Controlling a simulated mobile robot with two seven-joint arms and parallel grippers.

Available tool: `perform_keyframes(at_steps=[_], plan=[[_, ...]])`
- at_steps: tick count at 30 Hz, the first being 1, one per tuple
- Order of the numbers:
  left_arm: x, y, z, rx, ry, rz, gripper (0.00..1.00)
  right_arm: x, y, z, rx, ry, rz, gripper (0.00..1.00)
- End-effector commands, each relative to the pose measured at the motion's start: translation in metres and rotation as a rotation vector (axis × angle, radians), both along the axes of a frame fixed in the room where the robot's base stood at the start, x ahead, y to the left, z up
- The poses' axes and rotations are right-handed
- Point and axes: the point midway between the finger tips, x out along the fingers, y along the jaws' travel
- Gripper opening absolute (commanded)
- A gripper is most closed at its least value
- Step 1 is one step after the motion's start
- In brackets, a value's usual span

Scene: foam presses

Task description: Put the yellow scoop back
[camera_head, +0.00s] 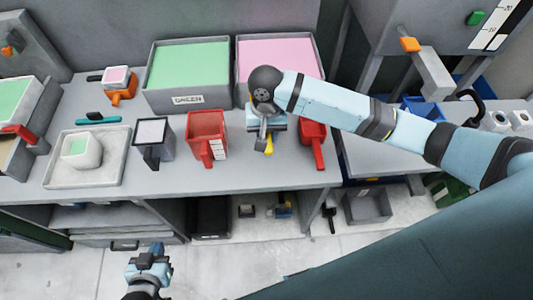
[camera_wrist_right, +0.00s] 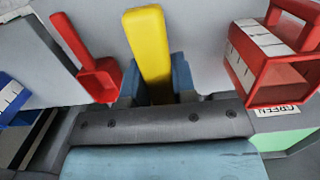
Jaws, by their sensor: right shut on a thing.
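The yellow scoop shows mainly as a yellow handle (camera_wrist_right: 150,45) in the right wrist view, standing between the blue fingers of my right gripper (camera_wrist_right: 158,82). In the head view a small yellow part of the scoop (camera_head: 269,146) shows below my right gripper (camera_head: 265,130), which is shut on it over the front of the bench. The scoop's bowl is hidden by the gripper and wrist. My left gripper (camera_head: 149,262) is low in front of the bench, away from the scoop. Its fingers are too small to tell open from shut.
A red scoop (camera_head: 313,141) lies right of my right gripper; a red measuring jug (camera_head: 207,136) and a dark jug (camera_head: 153,138) stand to its left. Behind are a green-filled bin (camera_head: 172,101) and a pink-filled bin (camera_head: 239,70). A grey tray (camera_head: 60,177) is at left.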

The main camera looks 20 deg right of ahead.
Motion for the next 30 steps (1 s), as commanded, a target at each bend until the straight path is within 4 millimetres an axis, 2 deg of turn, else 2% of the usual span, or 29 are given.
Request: perform_keyframes(at_steps=[3, 9, 16, 23, 30], plan=[[0.000, -0.001, 0.002, -0.002, -0.001, 0.001, 0.00, -0.001, -0.001, -0.033, -0.002, 0.003, 0.000, 0.00], [-0.002, 0.000, 0.001, -0.001, 0.002, 0.002, 0.00, 0.000, 0.000, -0.068, -0.001, -0.001, 0.001, 0.00], [-0.003, 0.001, 0.000, 0.001, 0.006, 0.004, 0.00, 0.000, 0.000, -0.085, 0.000, 0.000, 0.001, 0.00], [-0.003, 0.001, 0.001, 0.001, 0.006, 0.005, 0.00, 0.000, 0.000, -0.117, 0.000, -0.001, 0.001, 0.00], [-0.002, 0.001, 0.002, 0.001, 0.006, 0.005, 0.00, 0.000, 0.000, -0.118, 0.001, -0.002, 0.002, 0.00]])
